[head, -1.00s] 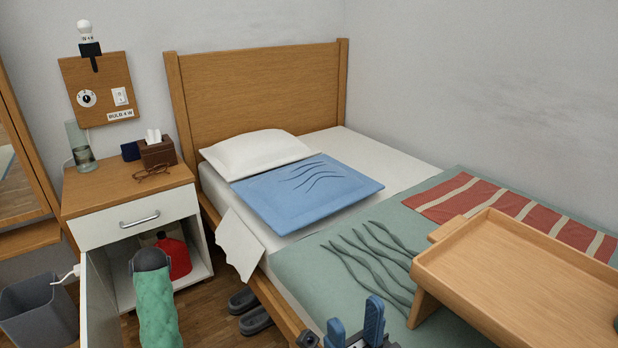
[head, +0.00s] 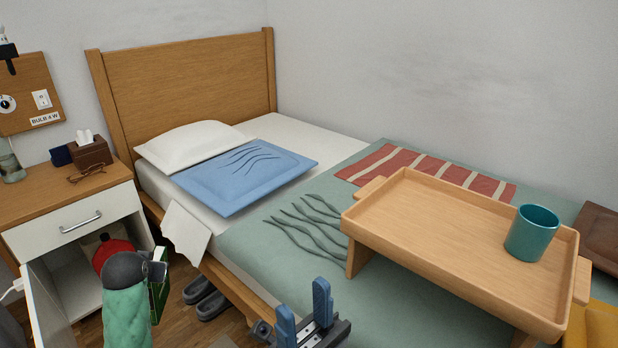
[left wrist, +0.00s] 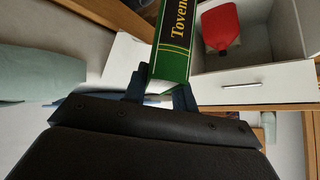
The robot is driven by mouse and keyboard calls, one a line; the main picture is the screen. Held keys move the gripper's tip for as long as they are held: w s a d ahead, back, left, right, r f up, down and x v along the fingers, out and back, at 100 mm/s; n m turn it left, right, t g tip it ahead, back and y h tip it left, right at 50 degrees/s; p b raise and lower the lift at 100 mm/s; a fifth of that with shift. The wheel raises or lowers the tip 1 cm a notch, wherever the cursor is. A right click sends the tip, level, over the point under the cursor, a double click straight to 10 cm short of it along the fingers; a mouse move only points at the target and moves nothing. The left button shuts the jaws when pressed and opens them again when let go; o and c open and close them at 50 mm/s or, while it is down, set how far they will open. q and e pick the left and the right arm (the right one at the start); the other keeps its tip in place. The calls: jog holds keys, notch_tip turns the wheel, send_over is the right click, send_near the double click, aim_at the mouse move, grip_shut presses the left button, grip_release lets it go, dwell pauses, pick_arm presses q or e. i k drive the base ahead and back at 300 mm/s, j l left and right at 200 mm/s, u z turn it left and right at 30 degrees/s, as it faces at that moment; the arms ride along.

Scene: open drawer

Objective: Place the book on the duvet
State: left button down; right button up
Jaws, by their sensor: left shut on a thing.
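The book (head: 159,292) is green with a black spine. In the left wrist view the book (left wrist: 173,45) shows yellow lettering. My left gripper (head: 157,268) is shut on it; in the wrist view the fingers (left wrist: 158,88) clasp its lower end. The book is held beside the bed, in front of the nightstand, apart from the duvet. Part of it is hidden behind my left arm in the head view. The grey-green duvet (head: 262,248) covers the near part of the bed. My right gripper (head: 304,312) has blue fingers spread apart and empty, at the duvet's near edge.
A wooden bed tray (head: 420,220) with a teal cup (head: 532,232) stands on the duvet. The nightstand (head: 100,205) has an open lower compartment with a red bottle (head: 110,250). Dark slippers (head: 208,300) lie on the floor. Duvet left of the tray is clear.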

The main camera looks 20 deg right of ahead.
aim_at(332, 230)
jog(key=j+z, duration=0.2)
jog(key=j, duration=0.15)
jog(key=k+j+z, duration=0.2)
jog(key=j, duration=0.15)
jog(key=j+z, duration=0.2)
jog(key=j, duration=0.15)
jog(key=k+j+z, duration=0.2)
jog(key=j, duration=0.1)
